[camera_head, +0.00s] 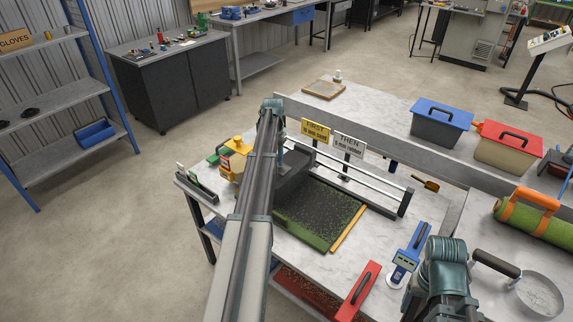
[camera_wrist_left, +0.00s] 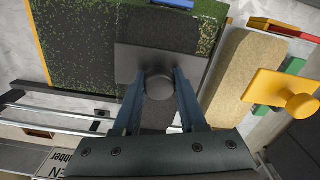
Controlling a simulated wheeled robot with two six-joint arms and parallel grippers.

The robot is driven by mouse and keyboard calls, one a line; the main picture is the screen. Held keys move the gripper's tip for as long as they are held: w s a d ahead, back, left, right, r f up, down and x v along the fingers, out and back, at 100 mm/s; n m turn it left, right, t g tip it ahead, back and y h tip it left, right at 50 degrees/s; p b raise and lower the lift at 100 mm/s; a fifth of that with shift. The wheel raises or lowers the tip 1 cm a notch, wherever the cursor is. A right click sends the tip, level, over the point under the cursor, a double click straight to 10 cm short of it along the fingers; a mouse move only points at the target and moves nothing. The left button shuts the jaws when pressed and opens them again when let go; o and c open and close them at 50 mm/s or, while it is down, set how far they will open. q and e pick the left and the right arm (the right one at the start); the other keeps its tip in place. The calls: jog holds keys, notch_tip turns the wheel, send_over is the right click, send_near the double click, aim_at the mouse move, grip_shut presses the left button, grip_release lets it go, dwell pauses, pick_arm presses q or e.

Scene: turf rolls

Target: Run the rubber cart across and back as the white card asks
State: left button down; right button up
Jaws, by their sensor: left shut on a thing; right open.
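The dark grey rubber cart (camera_head: 294,168) stands at the far-left end of the turf bed, partly hidden by my left arm. In the left wrist view my left gripper (camera_wrist_left: 160,84) is shut on the round dark knob of the cart's grey plate (camera_wrist_left: 150,62). The turf bed (camera_head: 325,212) is green with black granules over much of it. The white card (camera_head: 348,146) reads "THEN 6 mm rubber"; the yellow card (camera_head: 315,131) reads "FIRST" and mentions sand. My right gripper (camera_head: 445,268) is open at lower right, its fingertips not clear.
A yellow cart (camera_head: 235,155) stands left of the bed; its yellow knob (camera_wrist_left: 290,95) shows in the wrist view. A silver rail (camera_head: 345,175) runs behind the bed.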

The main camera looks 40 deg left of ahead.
pick_arm(q)
jog(key=a, duration=0.7)
jog(key=shift+w, duration=0.15)
jog(key=shift+a, duration=0.2)
jog(key=c, duration=0.8)
grip_release()
jog(key=shift+c, duration=0.2)
jog(key=o, duration=0.4)
jog(key=shift+a, duration=0.1)
jog(key=shift+r, duration=0.1)
